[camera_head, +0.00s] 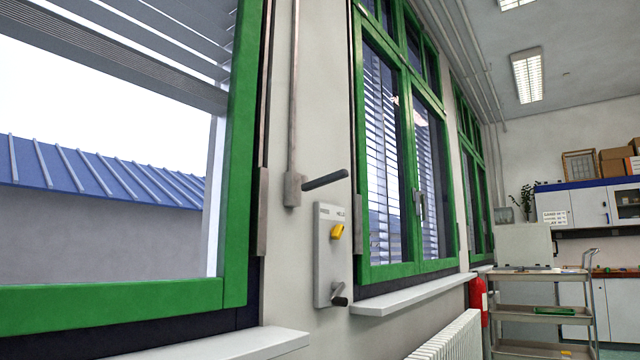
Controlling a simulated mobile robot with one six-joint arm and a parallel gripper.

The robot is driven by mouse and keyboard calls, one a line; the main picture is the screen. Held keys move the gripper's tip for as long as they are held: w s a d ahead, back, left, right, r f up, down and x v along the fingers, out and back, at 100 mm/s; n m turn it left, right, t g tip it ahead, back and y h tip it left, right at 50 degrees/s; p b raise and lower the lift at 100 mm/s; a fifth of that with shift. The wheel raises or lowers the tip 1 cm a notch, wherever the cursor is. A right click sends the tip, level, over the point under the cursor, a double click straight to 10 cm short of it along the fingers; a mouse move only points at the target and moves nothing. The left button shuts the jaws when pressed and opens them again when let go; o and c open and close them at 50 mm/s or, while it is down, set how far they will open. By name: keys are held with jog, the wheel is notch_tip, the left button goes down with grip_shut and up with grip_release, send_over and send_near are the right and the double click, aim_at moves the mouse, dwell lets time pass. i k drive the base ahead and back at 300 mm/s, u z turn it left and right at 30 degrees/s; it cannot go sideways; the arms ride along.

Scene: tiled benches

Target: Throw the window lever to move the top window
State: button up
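A window lever (325,180) with a dark grey handle sticks out from the wall between two green-framed windows, pointing right and slightly up. Its grey metal block (292,189) sits at the lower end of a vertical rod (294,90) that runs up the wall and out of the picture. Top window panes (413,45) show above the middle green window; they look closed, though the angle is steep. The top of the nearest window (238,150) is cut off by the picture edge. My gripper is not in view, and nothing touches the lever.
Just below the lever is a grey wall box (326,262) with a yellow knob (337,231) and a dark knob (339,296). Window sills (415,293) jut out below. A radiator (450,338), red extinguisher (478,300) and trolley (540,308) stand to the right.

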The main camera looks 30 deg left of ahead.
aim_at(307, 186)
jog(key=z, duration=0.5)
jog(key=k, duration=0.15)
jog(key=u, duration=2.9)
jog(key=k, duration=0.55)
jog(key=z, duration=0.15)
jog(key=i, duration=0.35)
jog(key=u, duration=0.05)
